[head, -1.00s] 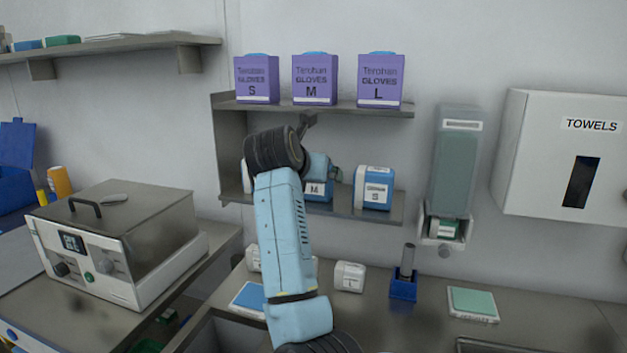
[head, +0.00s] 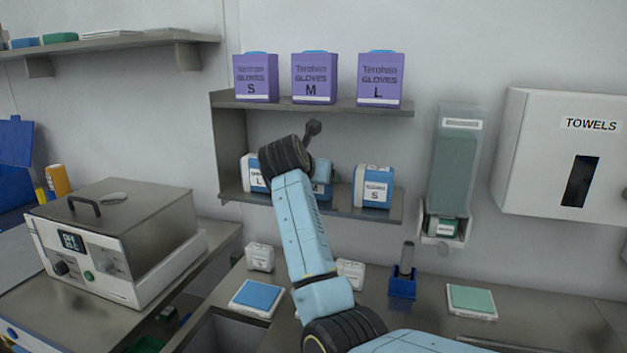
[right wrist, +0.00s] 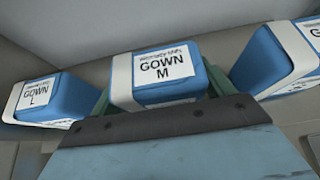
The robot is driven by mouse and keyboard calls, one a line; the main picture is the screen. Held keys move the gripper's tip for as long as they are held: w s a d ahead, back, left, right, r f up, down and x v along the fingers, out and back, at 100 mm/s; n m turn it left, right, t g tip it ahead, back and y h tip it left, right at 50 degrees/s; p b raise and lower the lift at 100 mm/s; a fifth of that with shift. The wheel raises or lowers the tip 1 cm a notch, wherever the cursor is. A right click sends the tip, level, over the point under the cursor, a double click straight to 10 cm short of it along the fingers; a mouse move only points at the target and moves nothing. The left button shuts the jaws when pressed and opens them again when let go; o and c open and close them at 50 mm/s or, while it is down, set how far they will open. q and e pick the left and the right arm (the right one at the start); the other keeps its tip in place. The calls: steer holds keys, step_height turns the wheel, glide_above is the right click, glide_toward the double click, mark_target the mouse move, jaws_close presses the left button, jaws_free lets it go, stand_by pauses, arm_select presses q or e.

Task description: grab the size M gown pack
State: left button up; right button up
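The size M gown pack (right wrist: 160,82) is a blue pack with a white band, labelled "GOWN M", in the middle of the right wrist view. In the head view the M pack (head: 321,191) sits on the lower shelf, mostly hidden behind my right arm. My right gripper (right wrist: 158,95) has its green fingers spread on either side of the pack. Whether they touch its sides is hard to tell. In the head view this gripper (head: 322,172) is at the pack, partly hidden by its own wrist. My left gripper is not in view.
On the lower shelf (head: 388,213), the L gown pack (head: 254,172) stands left of the M pack and the S pack (head: 374,187) right. Purple glove boxes (head: 315,78) stand on the shelf above. The counter below holds small boxes and a blue holder (head: 403,288).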

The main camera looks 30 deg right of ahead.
steer(key=c, duration=0.6)
steer(key=shift+a, duration=0.1)
